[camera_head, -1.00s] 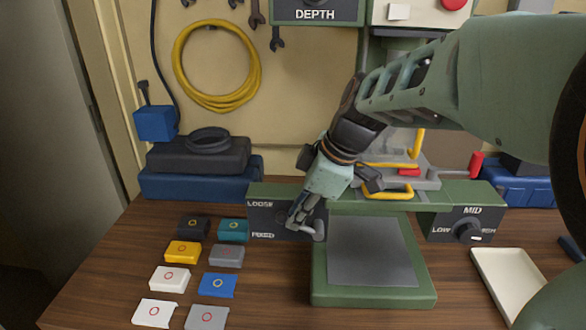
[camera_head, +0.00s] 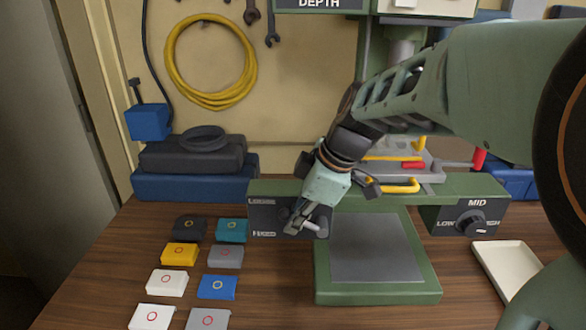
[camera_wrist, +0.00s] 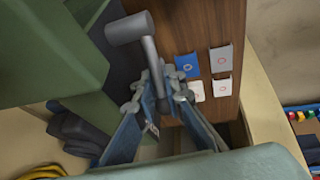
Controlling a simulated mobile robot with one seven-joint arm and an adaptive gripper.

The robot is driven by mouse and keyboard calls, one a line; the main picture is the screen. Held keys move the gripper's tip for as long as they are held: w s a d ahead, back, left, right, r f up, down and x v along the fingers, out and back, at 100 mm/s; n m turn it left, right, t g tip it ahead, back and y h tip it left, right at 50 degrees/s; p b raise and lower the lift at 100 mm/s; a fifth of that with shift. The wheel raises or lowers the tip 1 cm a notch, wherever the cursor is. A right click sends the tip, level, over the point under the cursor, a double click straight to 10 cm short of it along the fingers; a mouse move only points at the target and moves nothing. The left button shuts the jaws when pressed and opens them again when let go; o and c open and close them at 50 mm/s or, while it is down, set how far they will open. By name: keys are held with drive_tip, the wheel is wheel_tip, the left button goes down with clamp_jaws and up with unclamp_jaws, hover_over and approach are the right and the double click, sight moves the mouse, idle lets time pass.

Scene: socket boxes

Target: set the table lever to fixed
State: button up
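The table lever is a grey bar with a thick round end (camera_wrist: 128,28). In the head view it shows as a light grey bar (camera_head: 313,227) at the dark plate (camera_head: 262,218) on the left of the green machine. The plate reads LOOSE above and FIXED below, both hard to read now. My gripper (camera_head: 298,222) is in front of this plate, tilted down to the left. In the wrist view my gripper's fingers (camera_wrist: 158,85) stand on both sides of the lever's shaft, close against it. The lever's pivot is hidden behind the fingers.
Several coloured boxes (camera_head: 218,287) lie on the wooden bench left of the machine.

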clamp_jaws()
drive_tip(key=shift+a, duration=0.1)
drive_tip(key=h+p, duration=0.1)
drive_tip(key=f+h+p, duration=0.1)
drive_tip(key=shift+a+h, duration=0.3)
drive_tip(key=shift+d+f+n+h+p, duration=0.1)
drive_tip(key=shift+f+n+h+p, duration=0.2)
drive_tip(key=shift+f+h, duration=0.9)
drive_tip(key=shift+d+f+n+h+p, duration=0.15)
drive_tip(key=shift+f+h+p, duration=0.4)
drive_tip(key=shift+h, duration=1.25)
drive_tip(key=shift+d+f+n+h+p, duration=0.15)
drive_tip(key=shift+f+h+p, duration=0.1)
drive_tip(key=shift+f+h, duration=1)
drive_tip(key=shift+r+h, duration=0.25)
drive_tip(key=shift+h, duration=0.1)
